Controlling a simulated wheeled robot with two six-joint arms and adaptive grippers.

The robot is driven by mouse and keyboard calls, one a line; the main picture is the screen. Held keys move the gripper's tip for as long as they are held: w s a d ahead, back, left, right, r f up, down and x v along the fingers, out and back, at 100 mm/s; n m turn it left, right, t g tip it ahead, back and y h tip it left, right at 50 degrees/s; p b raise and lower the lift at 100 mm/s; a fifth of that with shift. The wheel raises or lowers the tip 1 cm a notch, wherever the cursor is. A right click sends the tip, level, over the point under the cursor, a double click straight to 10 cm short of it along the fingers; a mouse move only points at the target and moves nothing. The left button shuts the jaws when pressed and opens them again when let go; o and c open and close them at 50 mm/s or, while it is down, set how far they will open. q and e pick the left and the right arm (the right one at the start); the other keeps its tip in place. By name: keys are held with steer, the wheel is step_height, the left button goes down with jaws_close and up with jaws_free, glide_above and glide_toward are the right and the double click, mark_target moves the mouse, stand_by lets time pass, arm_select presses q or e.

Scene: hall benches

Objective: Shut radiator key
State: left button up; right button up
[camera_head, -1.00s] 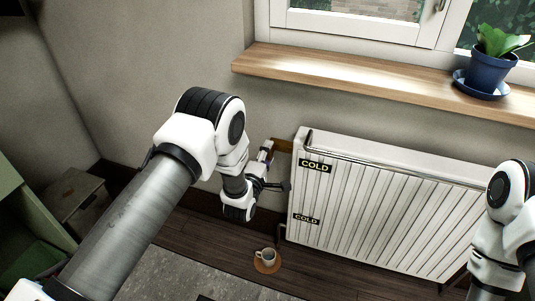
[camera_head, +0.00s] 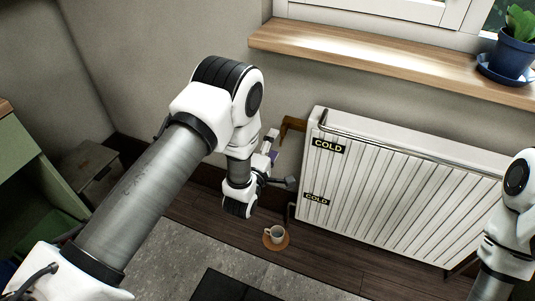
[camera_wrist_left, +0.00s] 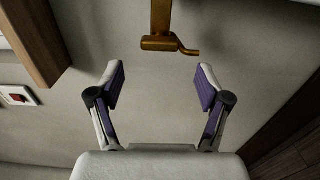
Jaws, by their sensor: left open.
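A brass pipe with a small bent lever (camera_wrist_left: 168,43), which looks like the radiator key, shows at the top of the left wrist view. In the head view a brown-gold pipe (camera_head: 290,124) shows at the radiator's upper left corner; I cannot make out the lever there. My left gripper (camera_wrist_left: 160,80) is open and empty, its two purple-padded fingers apart. The lever lies beyond the fingertips, roughly centred between them and not touching. In the head view the left gripper (camera_head: 271,147) is partly hidden by its wrist, beside the radiator. My right gripper is out of view.
The white radiator (camera_head: 400,190) carries two "COLD" labels. A wooden sill (camera_head: 380,58) juts out above it, with a potted plant (camera_head: 515,45). A cup (camera_head: 275,232) stands on a round mat on the floor. A red switch (camera_wrist_left: 18,96) is on the wall.

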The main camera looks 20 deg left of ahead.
arm_select(q)
steer(key=s, duration=0.5)
steer(key=shift+s+a, duration=0.1)
steer(key=shift+s, duration=0.2)
